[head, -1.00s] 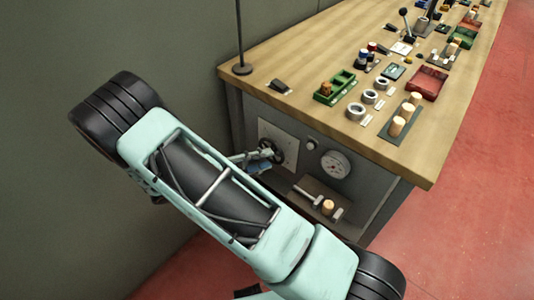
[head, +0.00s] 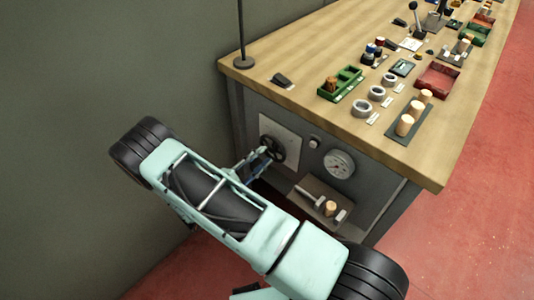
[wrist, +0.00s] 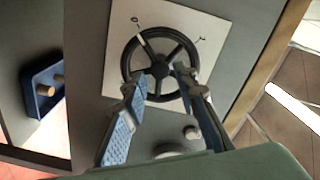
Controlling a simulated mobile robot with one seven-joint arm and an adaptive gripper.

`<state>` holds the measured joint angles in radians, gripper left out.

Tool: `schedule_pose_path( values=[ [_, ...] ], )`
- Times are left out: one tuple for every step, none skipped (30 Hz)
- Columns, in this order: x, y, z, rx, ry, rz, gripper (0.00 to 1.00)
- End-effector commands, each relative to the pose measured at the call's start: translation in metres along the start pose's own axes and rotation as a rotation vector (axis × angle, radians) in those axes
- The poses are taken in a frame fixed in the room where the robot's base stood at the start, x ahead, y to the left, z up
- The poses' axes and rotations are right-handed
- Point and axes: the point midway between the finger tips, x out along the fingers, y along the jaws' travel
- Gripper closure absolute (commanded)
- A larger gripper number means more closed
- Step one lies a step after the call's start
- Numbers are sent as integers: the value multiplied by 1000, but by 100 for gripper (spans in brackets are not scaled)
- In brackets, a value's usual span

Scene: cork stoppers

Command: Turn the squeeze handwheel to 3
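The squeeze handwheel (wrist: 128,64) is a black spoked wheel on a white plate (wrist: 188,20) on the bench's front panel. The plate carries small marks, seemingly 0 at upper left and 1 at upper right; no 3 can be read. A pale mark on the rim sits near the 0. My gripper (wrist: 160,84) is in front of the wheel, its two blue-padded fingers apart with the hub area between them in view. Whether they touch the wheel cannot be told. In the head view the handwheel (head: 277,146) shows just beyond my gripper (head: 262,157).
A round gauge (head: 339,163) and a small knob (head: 314,142) are right of the wheel. The bench top (head: 300,65) above holds trays, rings and corks. A wall is on the left.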

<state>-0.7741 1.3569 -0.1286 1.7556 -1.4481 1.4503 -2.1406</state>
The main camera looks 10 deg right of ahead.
Motion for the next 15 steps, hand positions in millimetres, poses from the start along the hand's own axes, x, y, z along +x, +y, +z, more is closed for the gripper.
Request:
schedule_pose_path(
  values=[
    [8, 1, 0, 1, 2, 2, 73],
    [12, 1, 0, 1, 2, 2, 73],
    [16, 0, 0, 1, 2, 2, 73],
    [19, 0, 0, 1, 1, 1, 73],
    [22, 0, 0, 1, 1, 1, 73],
    [24, 0, 0, 2, 1, 1, 73],
    [26, 0, 0, 2, 1, 1, 73],
    [27, 0, 0, 2, 1, 1, 73],
    [28, 0, 0, 2, 0, 1, 73],
    [28, 0, 0, 2, 0, 1, 73],
    [28, 0, 0, 1, 0, 1, 73],
    [29, 0, 0, 1, 0, 1, 73],
    [29, 0, 0, 1, 0, 1, 73],
    [28, 0, 0, 1, 0, 1, 73],
    [28, 0, 0, 1, 0, 1, 73]
  ],
)
